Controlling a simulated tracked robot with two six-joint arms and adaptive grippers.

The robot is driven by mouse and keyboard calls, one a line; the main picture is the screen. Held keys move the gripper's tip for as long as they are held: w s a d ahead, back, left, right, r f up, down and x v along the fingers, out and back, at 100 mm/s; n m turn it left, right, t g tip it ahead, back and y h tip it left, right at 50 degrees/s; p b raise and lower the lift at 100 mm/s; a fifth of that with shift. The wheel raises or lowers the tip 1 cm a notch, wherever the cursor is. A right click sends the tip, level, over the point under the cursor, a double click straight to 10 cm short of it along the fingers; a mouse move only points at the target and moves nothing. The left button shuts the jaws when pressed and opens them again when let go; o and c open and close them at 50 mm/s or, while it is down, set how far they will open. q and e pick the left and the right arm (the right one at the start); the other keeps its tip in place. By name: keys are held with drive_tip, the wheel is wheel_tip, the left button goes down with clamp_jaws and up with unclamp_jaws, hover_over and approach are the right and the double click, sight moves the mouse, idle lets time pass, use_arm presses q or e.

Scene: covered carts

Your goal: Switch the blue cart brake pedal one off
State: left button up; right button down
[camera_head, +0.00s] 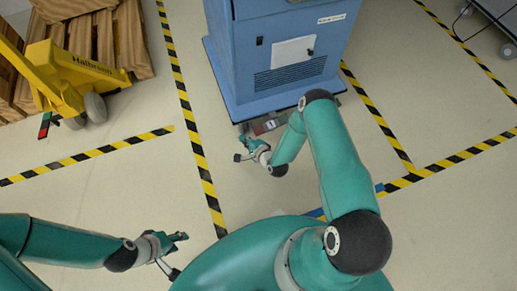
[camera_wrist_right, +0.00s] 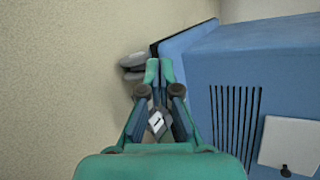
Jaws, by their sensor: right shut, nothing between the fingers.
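The blue cart (camera_head: 285,45) stands at the top centre of the head view, and its blue side (camera_wrist_right: 240,70) fills the right of the right wrist view. Small grey and red parts (camera_head: 268,125) show under its lower front edge; I cannot tell which is pedal one. My right gripper (camera_head: 247,152) is shut and empty, low in front of this edge. In the right wrist view its fingertips (camera_wrist_right: 159,70) are together beside the cart's edge. A dark plate with a white mark (camera_wrist_right: 157,122) shows between its finger links. My left gripper (camera_head: 180,237) is away from the cart, its opening unclear.
A yellow pallet jack (camera_head: 72,78) and wooden pallets (camera_head: 110,35) stand at the left. A grey caster (camera_wrist_right: 132,66) shows beside the cart. Yellow and black tape (camera_head: 195,140) marks the floor. Another cart's wheel (camera_head: 508,50) is at the right edge.

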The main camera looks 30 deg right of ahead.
use_arm(q)
wheel_tip(320, 180, down, 19)
drive_tip(key=b, duration=1.5)
drive_tip(key=shift+b, duration=0.4)
use_arm(e)
drive_tip(key=s+d+f+m+t+h, duration=0.2)
drive_tip(key=d+f+m+t, duration=0.2)
drive_tip(key=f+m, duration=0.3)
drive_tip(key=s+d+f+m+t+h, duration=0.2)
drive_tip(key=f+m, duration=0.5)
drive_tip(key=f, duration=0.4)
drive_tip(key=shift+s+d+f+t, duration=0.3)
drive_tip(key=shift+d+t, duration=0.6)
drive_tip(key=shift+d, duration=0.2)
use_arm(q)
drive_tip(key=shift+r, duration=0.15)
wheel_tip(320, 180, down, 3)
drive_tip(key=b, duration=0.2)
drive_tip(key=shift+b, duration=0.4)
use_arm(e)
drive_tip(key=x, duration=1)
use_arm(q)
drive_tip(key=shift+r, duration=0.15)
use_arm(e)
drive_tip(key=shift+d+r, duration=0.1)
drive_tip(key=shift+d, duration=0.05)
